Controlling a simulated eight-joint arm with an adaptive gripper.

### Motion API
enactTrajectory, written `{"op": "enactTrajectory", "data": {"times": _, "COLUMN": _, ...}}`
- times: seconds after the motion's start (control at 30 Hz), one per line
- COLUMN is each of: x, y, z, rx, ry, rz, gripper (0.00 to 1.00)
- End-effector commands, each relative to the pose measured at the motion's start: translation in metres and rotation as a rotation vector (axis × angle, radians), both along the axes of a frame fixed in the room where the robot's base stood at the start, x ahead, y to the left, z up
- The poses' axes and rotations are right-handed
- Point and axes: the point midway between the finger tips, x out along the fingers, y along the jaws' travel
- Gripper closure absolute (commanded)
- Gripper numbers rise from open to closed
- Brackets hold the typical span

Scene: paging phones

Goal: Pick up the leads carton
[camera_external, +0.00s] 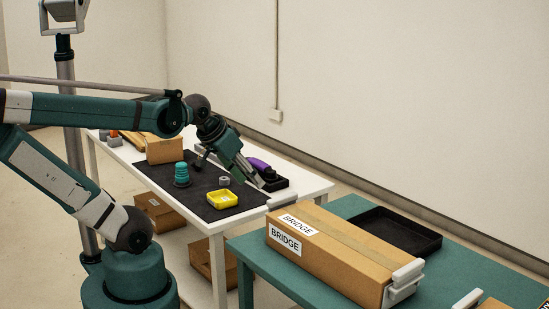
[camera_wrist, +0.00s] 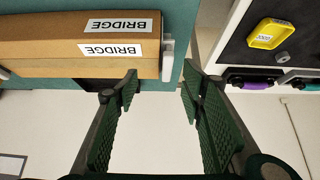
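No carton with a readable leads label shows. A long brown carton marked BRIDGE (camera_external: 330,262) lies on the teal table, with pale grey end pieces; it also shows at the upper left of the wrist view (camera_wrist: 40,50). Another brown carton (camera_external: 492,304) is cut off at the lower right, its label unreadable. A smaller plain-looking carton (camera_external: 165,150) stands on the white table. My gripper (camera_external: 262,181) is above the white table's near right side, apart from the BRIDGE carton. In the wrist view my gripper (camera_wrist: 159,92) is open, with nothing between its fingers.
A black tray (camera_external: 400,242) sits behind the BRIDGE carton. The white table (camera_external: 312,186) bears a dark mat (camera_external: 232,214), a yellow dish (camera_external: 222,199), a teal stacked piece (camera_external: 181,176) and a purple handset (camera_external: 259,164). Brown cartons (camera_external: 153,212) are beneath it.

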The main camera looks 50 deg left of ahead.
Motion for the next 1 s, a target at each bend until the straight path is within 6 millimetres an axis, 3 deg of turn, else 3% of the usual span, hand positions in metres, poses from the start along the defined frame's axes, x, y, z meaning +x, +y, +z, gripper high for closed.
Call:
{"op": "enactTrajectory", "data": {"times": 0.43, "x": 0.0, "y": 0.0, "z": 0.0, "rx": 0.0, "ry": 0.0, "rz": 0.0, "gripper": 0.6}}
{"op": "enactTrajectory", "data": {"times": 0.67, "x": 0.0, "y": 0.0, "z": 0.0, "rx": 0.0, "ry": 0.0, "rz": 0.0, "gripper": 0.31}}
{"op": "enactTrajectory", "data": {"times": 1.0, "x": 0.0005, "y": 0.0005, "z": 0.0006, "rx": 0.001, "ry": 0.0, "rz": 0.001, "gripper": 0.31}}
